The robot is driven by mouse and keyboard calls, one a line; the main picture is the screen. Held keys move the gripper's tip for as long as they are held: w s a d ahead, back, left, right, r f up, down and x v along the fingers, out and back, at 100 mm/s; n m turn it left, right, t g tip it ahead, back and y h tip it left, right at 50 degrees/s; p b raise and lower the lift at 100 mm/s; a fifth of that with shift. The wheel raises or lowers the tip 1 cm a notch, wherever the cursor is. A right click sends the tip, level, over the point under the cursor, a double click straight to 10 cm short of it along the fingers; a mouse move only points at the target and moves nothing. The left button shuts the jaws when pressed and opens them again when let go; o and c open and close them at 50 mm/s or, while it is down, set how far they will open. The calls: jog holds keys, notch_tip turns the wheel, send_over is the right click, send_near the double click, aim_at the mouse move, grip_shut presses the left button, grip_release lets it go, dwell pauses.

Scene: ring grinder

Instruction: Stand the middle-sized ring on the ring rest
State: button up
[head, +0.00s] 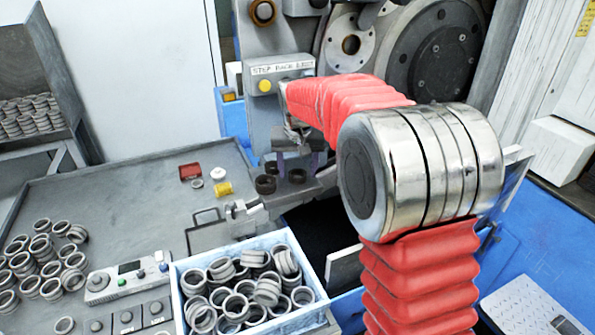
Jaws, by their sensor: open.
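My gripper (298,170) is small in the head view, at the end of my red-sleeved arm below the "STEP BACK" sign. Its jaws are open and point down over dark rings at the far right end of the grey bench. One dark ring (297,176) shows between or just behind the fingers; I cannot tell whether they touch it. Another dark ring (265,184) lies to the left, with a third (271,167) behind it. Which ring is middle-sized is hard to tell. I cannot make out the ring rest for certain.
A blue-white crate (322,292) full of steel rings stands in front. Several loose rings (40,255) and a control box (128,280) are at left. A metal fixture (245,210) stands at the bench's right edge. The grinder (440,50) is behind. The bench's middle left is clear.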

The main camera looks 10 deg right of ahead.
jog(key=v, duration=1.1)
jog(key=shift+r, duration=0.15)
dwell(0.3)
jog(key=s+r+n+t, duration=0.1)
jog(key=s, duration=1.6)
jog(key=s+f, duration=0.4)
jog(key=s, duration=0.4)
jog(key=s+f+n+t, duration=0.1)
jog(key=s+f, duration=0.3)
jog(key=s, duration=0.4)
jog(key=shift+d+y, duration=0.3)
jog(key=shift+d, duration=0.05)
jog(key=shift+s+f, duration=0.1)
jog(key=shift+c, duration=0.2)
